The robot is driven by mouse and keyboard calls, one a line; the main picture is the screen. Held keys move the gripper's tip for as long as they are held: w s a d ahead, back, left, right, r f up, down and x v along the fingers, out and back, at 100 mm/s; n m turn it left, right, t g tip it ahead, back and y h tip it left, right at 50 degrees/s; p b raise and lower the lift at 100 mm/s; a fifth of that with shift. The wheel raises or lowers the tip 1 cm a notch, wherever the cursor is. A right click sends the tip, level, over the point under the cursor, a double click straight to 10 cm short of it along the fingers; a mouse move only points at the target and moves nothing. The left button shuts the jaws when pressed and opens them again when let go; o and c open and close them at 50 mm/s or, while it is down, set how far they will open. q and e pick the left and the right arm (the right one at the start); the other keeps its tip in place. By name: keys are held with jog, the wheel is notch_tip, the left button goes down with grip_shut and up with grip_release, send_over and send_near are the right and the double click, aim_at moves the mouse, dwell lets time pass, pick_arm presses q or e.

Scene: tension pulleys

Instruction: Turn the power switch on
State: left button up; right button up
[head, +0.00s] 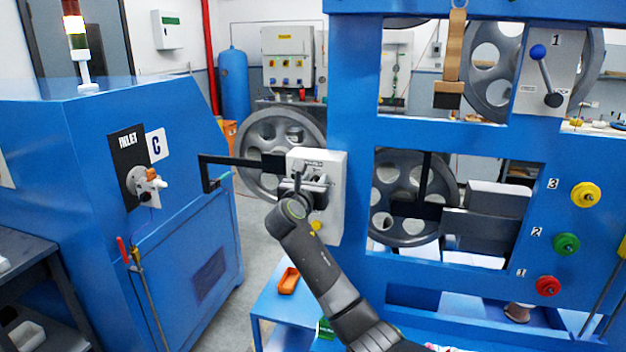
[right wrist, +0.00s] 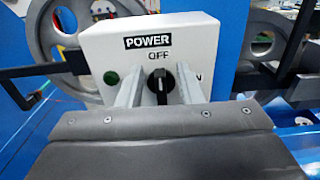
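The power switch box is a pale box (head: 334,200) on the left post of the blue frame. In the right wrist view the box (right wrist: 100,50) reads POWER, with OFF above a black rotary knob (right wrist: 158,84). The knob stands upright, its pale mark toward OFF. The ON label at right is partly hidden by a finger. A dark green lamp (right wrist: 111,78) sits left of the knob. My right gripper (head: 314,186) is at the box front. In the wrist view its fingers (right wrist: 160,88) are open, one on each side of the knob, with visible gaps. My left gripper is not in view.
A black bar (head: 240,162) extends left from behind the box. A blue cabinet (head: 185,240) stands at left, with floor between it and the frame. Grey wheels (head: 272,130) are behind. Yellow, green and red knobs (head: 566,243) line the frame's right side.

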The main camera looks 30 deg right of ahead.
jog(key=c, duration=0.7)
jog(key=shift+o, duration=0.2)
